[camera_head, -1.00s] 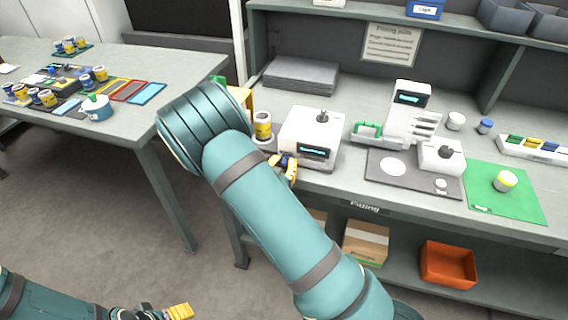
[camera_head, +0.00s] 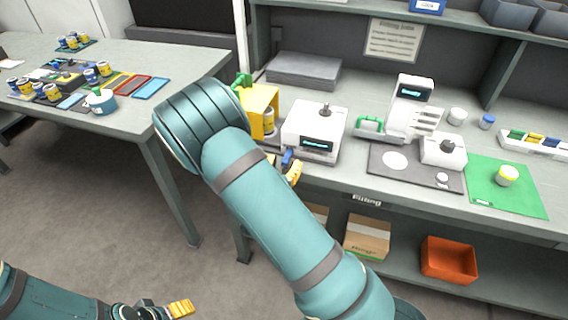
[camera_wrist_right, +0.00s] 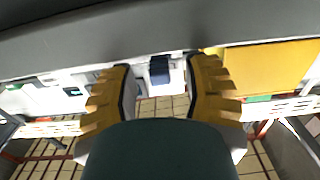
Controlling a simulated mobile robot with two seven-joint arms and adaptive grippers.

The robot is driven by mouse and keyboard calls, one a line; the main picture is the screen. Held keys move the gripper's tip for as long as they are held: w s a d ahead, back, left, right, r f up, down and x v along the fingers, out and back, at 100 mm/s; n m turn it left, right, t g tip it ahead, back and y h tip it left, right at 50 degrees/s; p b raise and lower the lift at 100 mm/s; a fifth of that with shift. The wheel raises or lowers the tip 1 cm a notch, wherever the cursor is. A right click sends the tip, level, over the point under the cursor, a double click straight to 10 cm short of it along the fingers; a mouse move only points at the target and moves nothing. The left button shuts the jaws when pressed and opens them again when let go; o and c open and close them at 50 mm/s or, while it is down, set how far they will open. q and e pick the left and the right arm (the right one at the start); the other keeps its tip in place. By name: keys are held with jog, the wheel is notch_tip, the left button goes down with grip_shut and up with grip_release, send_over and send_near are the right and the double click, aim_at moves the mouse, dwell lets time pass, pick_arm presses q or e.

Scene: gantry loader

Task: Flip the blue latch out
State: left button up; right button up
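The blue latch (camera_head: 287,158) is a small blue piece at the lower front left corner of the white machine (camera_head: 313,128) with a dark screen. My right gripper (camera_head: 292,171) is at that corner, just in front of the latch and partly hidden by my forearm. In the right wrist view, the blue latch (camera_wrist_right: 159,70) shows between my two yellow ribbed fingers (camera_wrist_right: 160,90), with a gap on both sides. That gripper is open and holds nothing. My left gripper (camera_head: 180,309) is low at the bottom left, away from the benches; its finger gap is not clear.
A yellow housing (camera_head: 262,98) with a green handle stands left of the white machine, with a jar (camera_head: 268,122) at its opening. A grey mat (camera_head: 385,180) with a scale lies to the right. The left table (camera_head: 140,112) holds jars and coloured trays.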

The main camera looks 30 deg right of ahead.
jog(key=v, duration=1.2)
dwell(0.3)
jog(key=s+a+f+n+g+y, duration=0.1)
jog(key=a+f+n+g+y, duration=0.1)
jog(key=f+y, duration=0.45)
jog(key=s+a+f+n+g+y, duration=0.1)
jog(key=a+f+g+y, duration=0.2)
jog(key=f, duration=0.6)
jog(key=s+a+f+n+g+y, duration=0.2)
jog(key=s+a+n+g+y, duration=0.2)
jog(key=s+a+n+y, duration=0.1)
jog(key=s+a+y, duration=0.1)
jog(key=a+y, duration=0.1)
jog(key=y, duration=0.1)
jog(key=shift+s+f+g, duration=0.2)
jog(key=shift+s+g, duration=0.1)
jog(key=shift+g, duration=0.1)
